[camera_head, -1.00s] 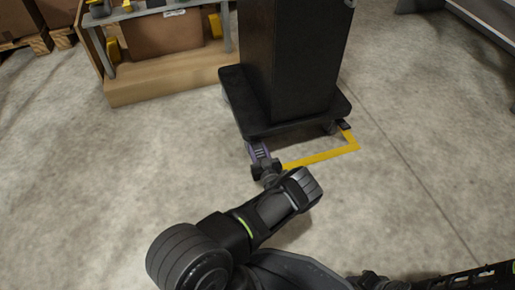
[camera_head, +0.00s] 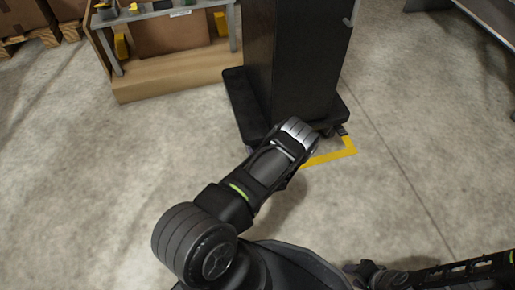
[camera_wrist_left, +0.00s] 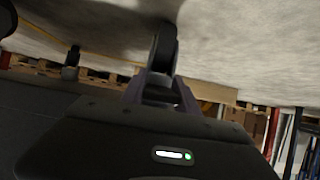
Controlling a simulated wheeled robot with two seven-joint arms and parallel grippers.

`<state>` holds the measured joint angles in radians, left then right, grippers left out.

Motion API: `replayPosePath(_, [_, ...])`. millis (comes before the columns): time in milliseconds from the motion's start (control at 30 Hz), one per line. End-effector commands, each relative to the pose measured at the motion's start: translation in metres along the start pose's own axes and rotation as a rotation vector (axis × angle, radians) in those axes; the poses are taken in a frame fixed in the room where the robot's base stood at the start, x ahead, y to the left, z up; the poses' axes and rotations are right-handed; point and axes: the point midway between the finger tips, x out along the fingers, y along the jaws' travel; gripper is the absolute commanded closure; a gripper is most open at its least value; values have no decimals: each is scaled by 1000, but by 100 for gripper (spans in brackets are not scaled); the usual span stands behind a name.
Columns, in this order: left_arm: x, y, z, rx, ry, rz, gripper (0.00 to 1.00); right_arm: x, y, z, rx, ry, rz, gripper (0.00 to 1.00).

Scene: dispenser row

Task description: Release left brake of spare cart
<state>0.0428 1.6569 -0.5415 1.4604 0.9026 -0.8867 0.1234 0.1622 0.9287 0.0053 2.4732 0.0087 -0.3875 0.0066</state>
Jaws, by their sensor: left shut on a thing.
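The spare cart is a tall black box on a wide black base (camera_head: 240,100) in the head view. My left arm reaches to the base's near edge, and my wrist hides the left gripper and left brake there. In the left wrist view my left gripper (camera_wrist_left: 160,92) is shut on a dark part at a caster (camera_wrist_left: 165,45), which I take as the left brake; its exact shape is too dark to tell. My right gripper (camera_head: 372,276) is low in the head view, away from the cart; its jaws are unclear.
A yellow floor line (camera_head: 330,158) runs by the cart's right front corner. A wooden shelf unit (camera_head: 175,78) with a cardboard box stands behind to the left. Another caster (camera_wrist_left: 70,62) shows in the left wrist view. The floor left and right of the cart is clear.

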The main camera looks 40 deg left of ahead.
Motion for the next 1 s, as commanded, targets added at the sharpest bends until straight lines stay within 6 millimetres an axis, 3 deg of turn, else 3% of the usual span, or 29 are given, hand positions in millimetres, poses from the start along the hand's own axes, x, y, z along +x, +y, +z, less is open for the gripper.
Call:
replayPosePath(533, [-1, 0, 0, 0, -54, 0, 100, -4, -1, 1, 0, -3, 0, 64])
replayPosePath(567, [-1, 0, 0, 0, -54, 0, 63, -4, -1, 1, 0, -3, 0, 64])
replayPosePath(800, [-1, 0, -1, 0, -52, 0, 43, -4, -1, 1, 0, -3, 0, 64])
replayPosePath(1000, [-1, 0, -1, 0, -51, 0, 42, -4, -1, 1, 0, -3, 0, 64])
